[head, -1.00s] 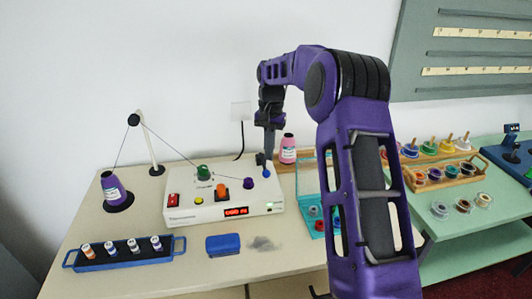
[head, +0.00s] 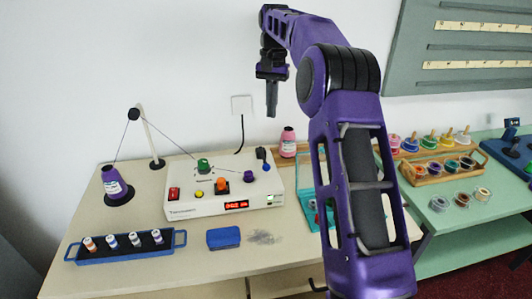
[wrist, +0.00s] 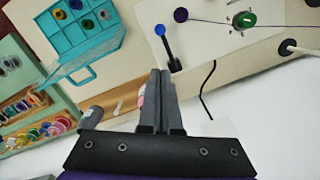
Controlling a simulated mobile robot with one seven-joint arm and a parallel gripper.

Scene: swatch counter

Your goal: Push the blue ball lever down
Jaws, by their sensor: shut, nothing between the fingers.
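The blue ball lever is at the right end of the white control box (head: 210,207). Its blue ball (head: 266,167) sits low at the front, with the black arm (head: 261,154) behind and above it. In the wrist view the blue ball (wrist: 160,30) is at the end of the black arm, away from its base (wrist: 175,65). My gripper (head: 271,113) is shut and empty, raised above the lever and apart from it. In the wrist view its fingertips (wrist: 160,72) are together, with the lever beyond them.
A thread stand (head: 147,140) is at left. Air around my gripper is clear.

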